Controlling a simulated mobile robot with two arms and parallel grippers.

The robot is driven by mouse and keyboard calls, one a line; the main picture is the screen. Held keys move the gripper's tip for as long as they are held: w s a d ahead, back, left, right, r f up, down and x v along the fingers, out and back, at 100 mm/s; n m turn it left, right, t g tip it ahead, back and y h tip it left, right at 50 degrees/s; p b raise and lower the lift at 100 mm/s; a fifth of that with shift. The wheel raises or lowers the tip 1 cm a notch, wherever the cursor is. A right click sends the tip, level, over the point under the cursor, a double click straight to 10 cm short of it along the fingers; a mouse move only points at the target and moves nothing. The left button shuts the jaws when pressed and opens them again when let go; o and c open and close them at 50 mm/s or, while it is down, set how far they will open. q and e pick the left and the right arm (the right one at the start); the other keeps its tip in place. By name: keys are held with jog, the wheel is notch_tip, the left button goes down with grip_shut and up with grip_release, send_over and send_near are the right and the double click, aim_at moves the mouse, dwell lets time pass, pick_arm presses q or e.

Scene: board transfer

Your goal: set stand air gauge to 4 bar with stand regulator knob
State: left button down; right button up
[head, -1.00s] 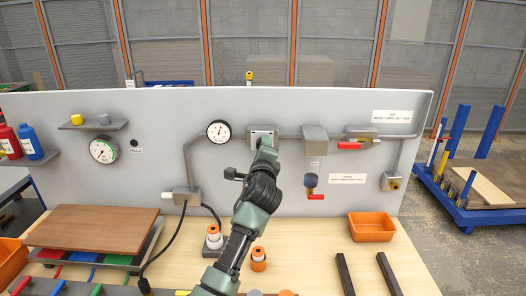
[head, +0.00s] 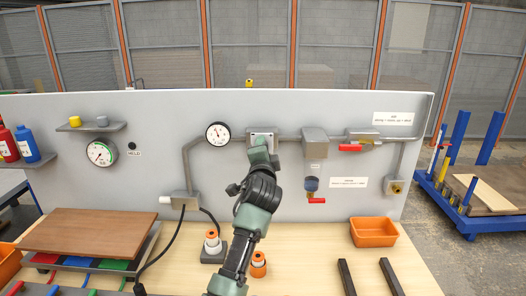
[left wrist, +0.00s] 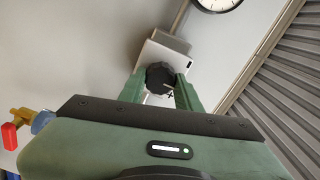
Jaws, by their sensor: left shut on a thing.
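The black stand regulator knob (left wrist: 160,77) sits on a pale regulator body, which also shows in the head view (head: 262,132) on the grey panel. My left gripper (left wrist: 162,90) has its two green fingers on either side of the knob and is shut on it. In the head view my left gripper (head: 261,148) and wrist cover the knob. The round air gauge (head: 218,135) is just left of the regulator on the same pipe. Its needle seems to lean up and left; the numbers are too small to read. My right gripper is not in view.
Another gauge (head: 101,153) with a green arc is mounted further left, beside a small "HELD" lamp. Right of the regulator are a filter unit (head: 315,143) and red-handled valves. An orange bin (head: 373,231) and orange-topped items stand on the bench below.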

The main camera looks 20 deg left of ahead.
pick_arm(q)
jog(key=shift+f, duration=0.2)
jog(key=c, duration=1)
grip_release()
jog(key=shift+c, duration=0.2)
jog(key=shift+o, duration=0.2)
jog(key=shift+r, duration=0.1)
jog(key=shift+s, duration=0.1)
jog(key=b+v, duration=0.2)
jog(key=v, duration=0.5)
jog(key=shift+s, duration=0.35)
jog(key=shift+d, duration=0.1)
